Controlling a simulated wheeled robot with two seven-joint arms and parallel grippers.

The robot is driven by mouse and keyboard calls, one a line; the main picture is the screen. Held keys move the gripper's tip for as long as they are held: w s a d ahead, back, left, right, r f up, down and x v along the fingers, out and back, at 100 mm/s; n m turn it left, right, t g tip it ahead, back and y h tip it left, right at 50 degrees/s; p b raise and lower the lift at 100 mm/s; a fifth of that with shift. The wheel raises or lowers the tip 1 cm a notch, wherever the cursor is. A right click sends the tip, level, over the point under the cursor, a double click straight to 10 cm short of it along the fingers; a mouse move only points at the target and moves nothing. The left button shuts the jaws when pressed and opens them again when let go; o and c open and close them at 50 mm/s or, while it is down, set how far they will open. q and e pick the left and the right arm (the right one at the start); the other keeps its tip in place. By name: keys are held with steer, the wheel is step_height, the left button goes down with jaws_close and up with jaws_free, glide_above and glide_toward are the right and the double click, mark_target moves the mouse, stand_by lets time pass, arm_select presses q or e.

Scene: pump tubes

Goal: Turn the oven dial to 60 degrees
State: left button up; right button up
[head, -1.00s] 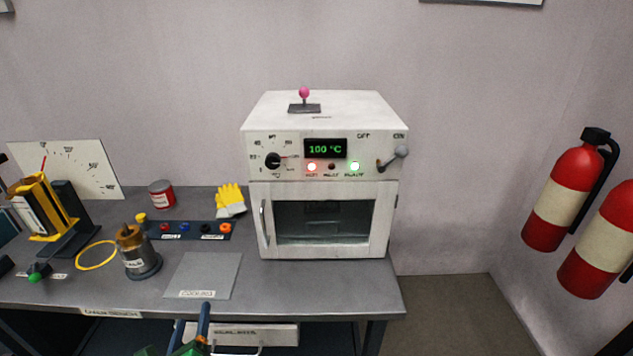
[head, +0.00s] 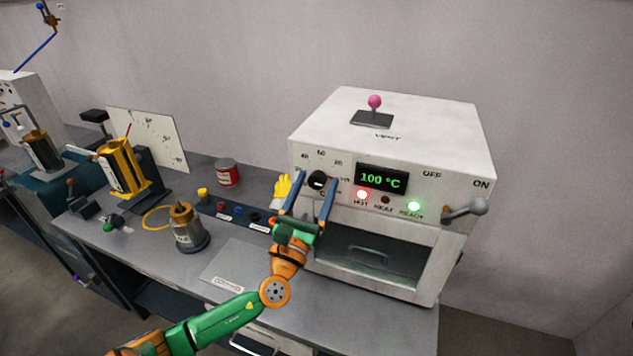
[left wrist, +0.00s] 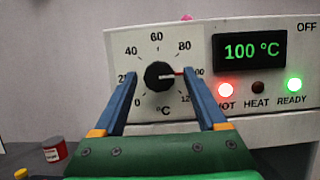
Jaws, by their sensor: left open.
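The white oven (head: 445,240) stands on the bench. Its black dial (head: 317,180) is at the left of the front panel. In the left wrist view the dial (left wrist: 159,76) has its red pointer turned right, near the 100 mark. The display (left wrist: 248,50) reads 100 °C. My left gripper (head: 311,187) is open, with its two blue fingers in front of the panel on either side of the dial. In the left wrist view the left gripper (left wrist: 166,82) frames the dial between its fingers; I cannot tell whether they touch it. My right gripper is not in view.
A grey lever (head: 468,210) sits at the panel's right, by OFF and ON. A pink-knobbed vent lever (head: 375,103) is on the oven's top.

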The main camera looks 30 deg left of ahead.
arm_select(q)
steer(key=shift+w, duration=0.1)
steer(key=shift+s, duration=0.25)
steer(key=c, duration=0.6)
jaws_close()
